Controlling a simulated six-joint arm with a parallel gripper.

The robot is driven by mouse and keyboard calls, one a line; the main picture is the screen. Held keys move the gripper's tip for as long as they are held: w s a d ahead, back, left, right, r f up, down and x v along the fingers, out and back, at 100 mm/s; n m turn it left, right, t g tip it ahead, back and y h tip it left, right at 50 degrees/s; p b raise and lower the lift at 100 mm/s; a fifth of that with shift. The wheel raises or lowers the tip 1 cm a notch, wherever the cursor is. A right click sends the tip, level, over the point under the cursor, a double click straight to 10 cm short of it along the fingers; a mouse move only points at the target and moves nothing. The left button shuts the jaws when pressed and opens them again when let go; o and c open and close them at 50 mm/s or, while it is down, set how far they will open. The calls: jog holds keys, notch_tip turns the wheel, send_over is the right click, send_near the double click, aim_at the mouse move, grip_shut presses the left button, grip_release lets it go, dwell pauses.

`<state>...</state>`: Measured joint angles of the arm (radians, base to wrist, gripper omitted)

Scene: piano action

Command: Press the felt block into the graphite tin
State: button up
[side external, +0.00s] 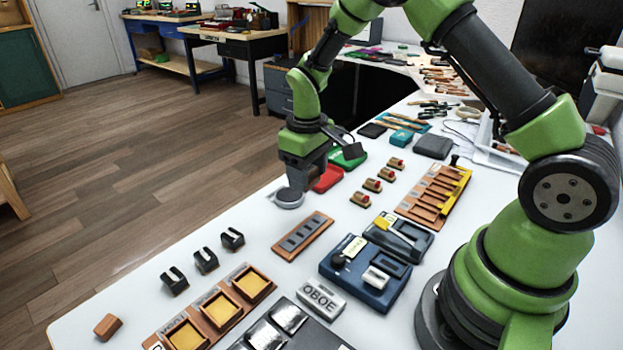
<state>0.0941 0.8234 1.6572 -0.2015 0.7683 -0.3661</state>
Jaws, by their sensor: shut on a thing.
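The graphite tin (289,199) is a low, round, grey tin near the far-left edge of the white table. My gripper (297,187) points down at the tin's right and back side, its fingertips at or just above the tin. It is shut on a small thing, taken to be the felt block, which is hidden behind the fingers. I cannot tell whether the block touches the graphite in the tin.
Red (327,178) and green (347,157) tins stand close behind my gripper. A slotted wooden strip (303,235) lies in front. Dark clips (205,260), a brown block (108,326) and yellow-filled wooden trays (220,307) lie nearer. The table's left edge is close to the tin.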

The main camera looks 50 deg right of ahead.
send_near(290, 195)
jog(key=shift+f, duration=3)
jog(key=shift+f, duration=0.6)
jog(key=shift+w+r, duration=0.1)
jog(key=shift+r, duration=3.5)
jog(key=shift+a, duration=0.1)
